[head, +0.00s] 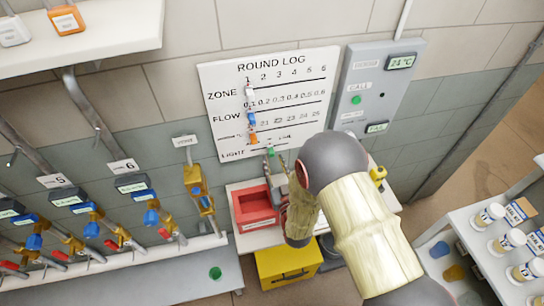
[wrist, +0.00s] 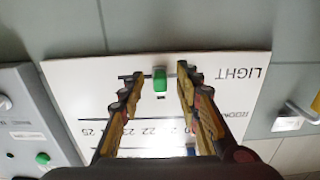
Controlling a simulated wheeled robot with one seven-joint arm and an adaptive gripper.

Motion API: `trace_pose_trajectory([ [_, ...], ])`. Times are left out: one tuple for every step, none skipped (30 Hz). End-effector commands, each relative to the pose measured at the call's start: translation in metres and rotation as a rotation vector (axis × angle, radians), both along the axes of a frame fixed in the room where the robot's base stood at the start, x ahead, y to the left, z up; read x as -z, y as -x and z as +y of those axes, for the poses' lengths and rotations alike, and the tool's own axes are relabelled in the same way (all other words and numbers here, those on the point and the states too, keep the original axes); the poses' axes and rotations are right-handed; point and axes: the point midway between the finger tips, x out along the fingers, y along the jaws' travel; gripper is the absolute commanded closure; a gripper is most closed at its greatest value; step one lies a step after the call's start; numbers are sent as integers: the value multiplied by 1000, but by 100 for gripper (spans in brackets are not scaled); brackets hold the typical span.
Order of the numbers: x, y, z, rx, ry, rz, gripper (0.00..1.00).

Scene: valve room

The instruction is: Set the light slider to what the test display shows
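The light slider's green knob (head: 270,151) is at the lower edge of the white ROUND LOG board (head: 305,85). In the wrist view, upside down, the green knob (wrist: 159,79) sits on its track beside the word LIGHT, between my two fingers. My gripper (wrist: 157,85) is open, with a gap on both sides of the knob. My arm hides part of the light row in the head view. A grey panel has an upper display (head: 401,62) that seems to read 24°C and a lower display (head: 376,127) that seems to read FULL. I cannot tell which is labelled test.
Other sliders, white (head: 250,93), blue (head: 251,120) and orange (head: 252,138), stand on the board above the green one. A red tray (head: 254,207) and a yellow box (head: 288,264) are below. Pipes and valves fill the left. A green call button (head: 356,99) is on the panel.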

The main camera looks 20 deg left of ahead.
Motion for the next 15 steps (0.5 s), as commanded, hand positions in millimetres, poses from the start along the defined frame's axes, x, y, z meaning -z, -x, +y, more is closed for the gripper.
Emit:
trace_pose_trajectory([
  [0,-7,4,1,-1,-2,67],
  [0,-10,6,1,-1,-1,67],
  [0,-14,8,1,0,0,67],
  [0,-17,9,1,-1,-1,67],
  [0,-19,11,1,-1,-1,67],
  [0,-22,12,0,-1,-1,67],
  [0,-24,13,0,0,0,67],
  [0,-25,14,0,0,0,67],
  [0,-26,15,0,0,0,67],
  [0,-27,15,0,0,0,67],
  [0,-27,15,0,0,0,67],
  [0,-27,15,0,1,1,67],
  [0,-27,15,0,1,1,67],
  [0,-27,15,0,1,1,67],
  [0,-27,15,0,1,1,67],
])
